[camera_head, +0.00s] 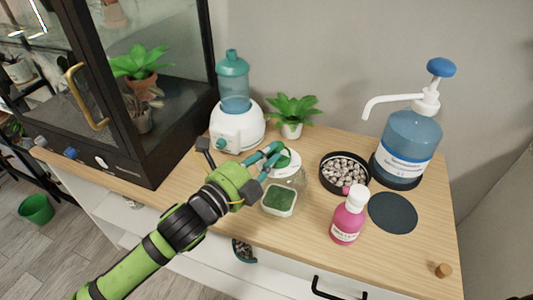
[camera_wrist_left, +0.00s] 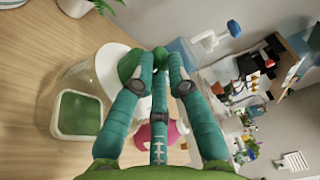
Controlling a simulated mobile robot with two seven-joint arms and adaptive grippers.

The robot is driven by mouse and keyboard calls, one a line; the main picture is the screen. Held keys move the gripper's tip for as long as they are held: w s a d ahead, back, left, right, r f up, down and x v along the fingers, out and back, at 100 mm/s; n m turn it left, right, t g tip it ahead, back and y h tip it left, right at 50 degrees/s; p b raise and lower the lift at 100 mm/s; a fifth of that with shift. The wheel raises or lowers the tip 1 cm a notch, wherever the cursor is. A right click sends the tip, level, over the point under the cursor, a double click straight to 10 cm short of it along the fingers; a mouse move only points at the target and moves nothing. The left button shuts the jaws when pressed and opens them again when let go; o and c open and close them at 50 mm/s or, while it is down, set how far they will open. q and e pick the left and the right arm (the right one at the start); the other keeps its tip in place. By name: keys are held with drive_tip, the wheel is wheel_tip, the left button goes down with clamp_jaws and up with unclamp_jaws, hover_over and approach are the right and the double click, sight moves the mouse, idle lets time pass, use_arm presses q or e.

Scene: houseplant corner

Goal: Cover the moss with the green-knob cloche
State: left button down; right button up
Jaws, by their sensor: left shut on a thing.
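The moss (camera_head: 279,199) is a dark green square in a small white-rimmed dish, in front of my left gripper on the wooden top. It also shows in the left wrist view (camera_wrist_left: 79,114). The green-knob cloche (camera_head: 297,179) is clear with a white top (camera_wrist_left: 105,58). My left gripper (camera_head: 277,152) is shut on its green knob (camera_wrist_left: 127,66). In the head view the cloche shows just behind and right of the moss dish. In the wrist view its clear wall runs toward the dish; I cannot tell whether it rests around it. My right gripper is not in view.
A black bowl of pebbles (camera_head: 344,173) and a pink bottle (camera_head: 348,215) stand to the right. A dark round mat (camera_head: 392,213) and a blue pump bottle (camera_head: 409,140) are farther right. A white-and-teal device (camera_head: 237,125) and a potted plant (camera_head: 292,114) stand behind.

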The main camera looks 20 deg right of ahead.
use_arm(q)
drive_tip(key=shift+f+b, duration=0.55)
drive_tip(key=shift+f, duration=0.25)
drive_tip(key=shift+w+a+f, duration=0.1)
drive_tip(key=shift+a+f, duration=0.05)
drive_tip(key=shift+f, duration=0.2)
idle(0.6)
drive_tip(key=c, duration=1.1)
unclamp_jaws()
drive_tip(key=shift+c, duration=0.2)
drive_tip(key=shift+f, duration=0.1)
